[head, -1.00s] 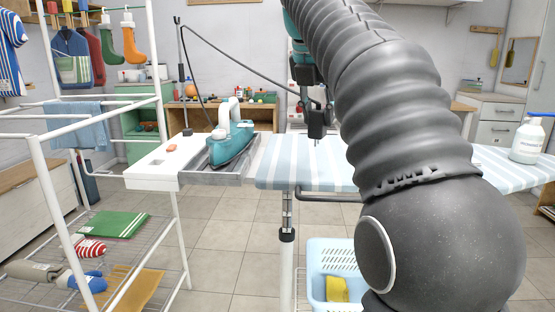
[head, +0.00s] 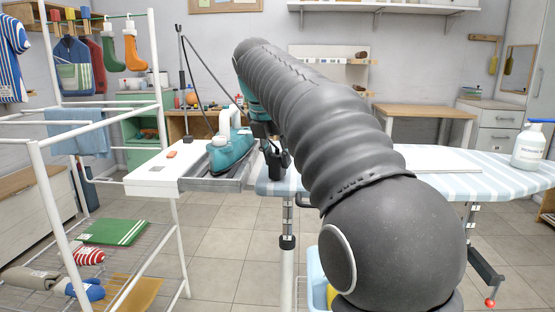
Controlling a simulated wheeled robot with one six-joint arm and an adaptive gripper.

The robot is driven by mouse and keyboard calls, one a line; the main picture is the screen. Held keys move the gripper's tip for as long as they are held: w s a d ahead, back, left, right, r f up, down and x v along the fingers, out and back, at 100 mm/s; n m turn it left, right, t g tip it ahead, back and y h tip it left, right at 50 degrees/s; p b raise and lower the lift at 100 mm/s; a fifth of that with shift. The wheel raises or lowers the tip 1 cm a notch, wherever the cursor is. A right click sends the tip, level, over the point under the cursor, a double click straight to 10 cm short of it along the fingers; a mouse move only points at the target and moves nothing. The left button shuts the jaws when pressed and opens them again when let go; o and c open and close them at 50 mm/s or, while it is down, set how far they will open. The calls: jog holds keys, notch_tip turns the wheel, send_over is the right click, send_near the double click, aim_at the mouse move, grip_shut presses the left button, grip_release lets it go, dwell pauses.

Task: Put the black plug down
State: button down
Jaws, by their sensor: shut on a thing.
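My gripper (head: 277,168) hangs over the left end of the ironing board (head: 480,178), just right of the teal iron (head: 230,152). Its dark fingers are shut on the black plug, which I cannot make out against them. A dark cord (head: 212,73) runs from the pole down toward my gripper and goes behind my arm. The iron stands on the grey rest at the board's left end.
A white shelf with a small orange thing (head: 172,155) is left of the iron. A white drying rack (head: 160,100) stands at the left. A white bottle (head: 528,145) is at the board's right end. My arm covers the board's middle.

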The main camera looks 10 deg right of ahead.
jog(key=shift+f, duration=0.25)
jog(key=c, duration=0.8)
grip_release()
jog(key=shift+r, duration=0.1)
jog(key=v, duration=1.2)
jog(key=shift+p, duration=0.4)
jog(key=shift+r, duration=0.1)
